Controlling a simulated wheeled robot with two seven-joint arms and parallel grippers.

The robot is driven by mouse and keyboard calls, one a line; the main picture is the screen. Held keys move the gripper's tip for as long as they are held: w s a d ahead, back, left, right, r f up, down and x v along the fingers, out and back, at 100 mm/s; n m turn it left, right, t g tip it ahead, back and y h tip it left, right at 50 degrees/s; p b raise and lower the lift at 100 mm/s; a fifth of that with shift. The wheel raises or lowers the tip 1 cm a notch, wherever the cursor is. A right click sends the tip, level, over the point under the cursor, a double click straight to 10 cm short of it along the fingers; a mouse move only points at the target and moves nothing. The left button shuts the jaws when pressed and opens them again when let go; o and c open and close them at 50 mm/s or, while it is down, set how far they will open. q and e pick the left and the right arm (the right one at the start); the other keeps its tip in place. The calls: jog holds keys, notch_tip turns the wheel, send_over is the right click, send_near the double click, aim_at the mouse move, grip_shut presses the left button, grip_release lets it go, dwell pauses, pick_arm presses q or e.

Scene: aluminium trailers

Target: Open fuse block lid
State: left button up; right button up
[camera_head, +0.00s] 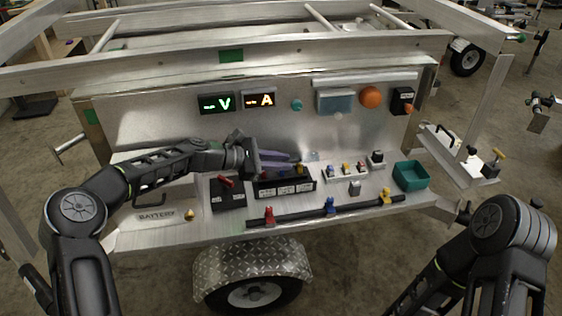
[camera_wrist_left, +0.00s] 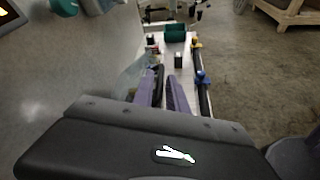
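The fuse block (camera_head: 286,187) is a long black block with white labels and small coloured parts, on the trailer's metal shelf. My left gripper (camera_head: 298,158) reaches in from the left, with its purple fingers just above and behind the block, partly hiding its top. In the left wrist view, the fingers of this gripper (camera_wrist_left: 162,78) are apart, with a narrow dark strip showing between them. A clear, see-through piece (camera_wrist_left: 132,76) stands beside the fingers; I cannot tell for sure that it is the lid. My right gripper is out of view.
A black box with a red lever (camera_head: 228,194) stands left of the block. A black bar (camera_head: 305,213) with red, blue and yellow clamps runs in front. A green bin (camera_head: 410,176) is at the right. The lit panel (camera_head: 160,125) rises behind.

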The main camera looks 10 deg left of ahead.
pick_arm(q)
jog(key=shift+a, duration=0.1)
jog(key=v, duration=0.7)
jog(key=shift+s+a+r+b, duration=0.15)
jog(key=shift+s+a+b, duration=0.1)
jog(key=shift+b, duration=0.15)
jog(key=shift+w, duration=0.1)
jog(key=shift+c, duration=0.5)
